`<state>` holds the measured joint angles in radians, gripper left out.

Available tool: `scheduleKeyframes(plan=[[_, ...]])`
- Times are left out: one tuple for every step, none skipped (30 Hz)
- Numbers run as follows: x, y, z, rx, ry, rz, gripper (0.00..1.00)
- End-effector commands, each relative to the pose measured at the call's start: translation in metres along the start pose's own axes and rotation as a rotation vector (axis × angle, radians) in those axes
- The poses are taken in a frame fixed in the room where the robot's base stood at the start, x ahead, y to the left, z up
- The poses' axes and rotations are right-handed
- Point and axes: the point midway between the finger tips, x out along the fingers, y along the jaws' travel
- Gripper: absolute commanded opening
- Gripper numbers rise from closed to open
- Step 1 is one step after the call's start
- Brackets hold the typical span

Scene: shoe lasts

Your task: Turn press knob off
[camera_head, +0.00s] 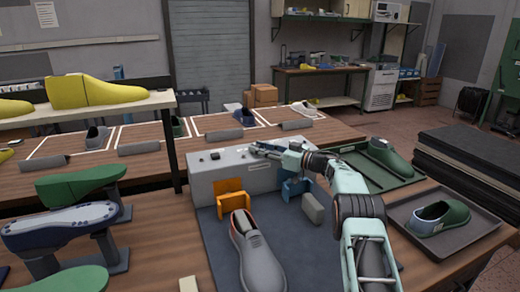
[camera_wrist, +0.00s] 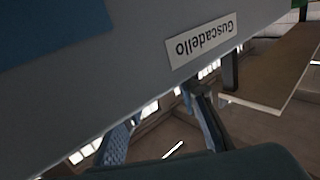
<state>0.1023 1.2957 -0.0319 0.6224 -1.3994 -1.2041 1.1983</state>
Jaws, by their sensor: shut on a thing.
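The press is a light grey box (camera_head: 222,178) on the table, with an orange block and a blue block at its front. My gripper (camera_head: 258,149) lies low over its top, pointing left, and is shut on the press knob. The knob itself is hidden by the fingers in the head view and cannot be made out in the wrist view. The wrist view shows the press's grey face (camera_wrist: 95,75) with an upside-down "Guscadello" label (camera_wrist: 203,40), and my gripper (camera_wrist: 165,105) with its fingers beside the face.
A grey shoe (camera_head: 250,252) lies on the blue mat in front of the press. Trays with green shoes (camera_head: 440,217) stand at the right. Green and blue shoe lasts (camera_head: 65,228) stand at the left, below a shelf with a yellow last (camera_head: 82,91).

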Motion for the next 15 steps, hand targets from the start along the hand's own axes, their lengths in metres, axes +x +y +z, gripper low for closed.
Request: scheduleKeyframes(plan=[[0.0004, -0.0002, -0.0009, 0.000, 0.002, 0.000, 0.04], [0.0004, -0.0002, -0.0009, 0.000, 0.002, 0.000, 0.04], [0.0004, -0.0002, -0.0010, 0.000, 0.002, 0.000, 0.04], [0.0004, -0.0001, -0.0010, 0.000, 0.002, 0.000, 0.04], [0.0004, -0.0002, -0.0011, 0.000, 0.002, 0.000, 0.31], [0.0004, -0.0002, -0.0011, 0.000, 0.002, 0.000, 0.35], [0.0004, -0.0002, -0.0010, 0.000, 0.002, 0.000, 0.39], [0.0004, -0.0002, -0.0010, 0.000, 0.002, 0.000, 0.42], [0.0004, -0.0001, -0.0009, 0.000, 0.001, 0.000, 0.46], [0.0004, -0.0001, -0.0009, 0.000, 0.001, 0.000, 0.46], [0.0004, -0.0001, -0.0009, 0.000, 0.001, 0.000, 0.46], [0.0004, -0.0001, -0.0008, 0.000, 0.001, 0.000, 0.46], [0.0003, -0.0001, -0.0007, 0.000, 0.001, 0.000, 0.46], [0.0003, -0.0001, -0.0007, 0.000, 0.001, 0.000, 0.46], [0.0003, -0.0001, -0.0006, 0.000, 0.001, 0.000, 0.46]])
